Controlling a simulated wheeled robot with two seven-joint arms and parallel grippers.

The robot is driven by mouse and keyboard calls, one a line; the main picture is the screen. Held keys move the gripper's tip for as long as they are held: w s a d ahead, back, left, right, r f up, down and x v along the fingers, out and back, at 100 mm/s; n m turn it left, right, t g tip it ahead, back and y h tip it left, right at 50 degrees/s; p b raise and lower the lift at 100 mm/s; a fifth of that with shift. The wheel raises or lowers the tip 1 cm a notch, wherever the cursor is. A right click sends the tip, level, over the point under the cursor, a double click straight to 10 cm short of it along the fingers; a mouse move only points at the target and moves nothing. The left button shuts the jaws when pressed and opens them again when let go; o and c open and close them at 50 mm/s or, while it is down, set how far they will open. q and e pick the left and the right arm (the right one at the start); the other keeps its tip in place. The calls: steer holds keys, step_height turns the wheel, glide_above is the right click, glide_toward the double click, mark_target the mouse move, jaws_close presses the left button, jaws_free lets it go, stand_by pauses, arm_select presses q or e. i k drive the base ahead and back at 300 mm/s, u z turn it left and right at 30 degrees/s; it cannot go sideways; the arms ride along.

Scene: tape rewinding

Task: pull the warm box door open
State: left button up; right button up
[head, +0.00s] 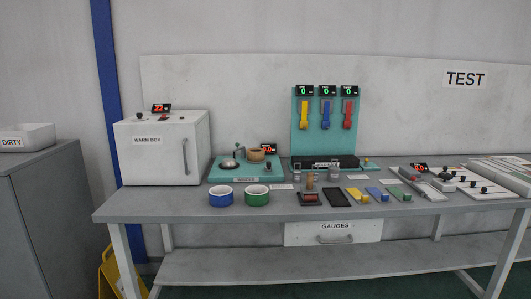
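The warm box (150,160) is a white cabinet labelled "WARM BOX" at the left end of the grey bench in the head view. Its front door looks shut. A vertical grey bar handle (185,156) is on the right side of the door front. A small red display (161,108) reading about 22 stands on top of the box. Neither of my grippers shows in this view, and nothing touches the door or handle.
A grey cabinet (45,215) is at far left. The bench strip before the box is clear.

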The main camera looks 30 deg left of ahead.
mark_target(150, 154)
steer(key=z, duration=0.9)
steer(key=i, duration=1.25)
steer(key=u, duration=3.2)
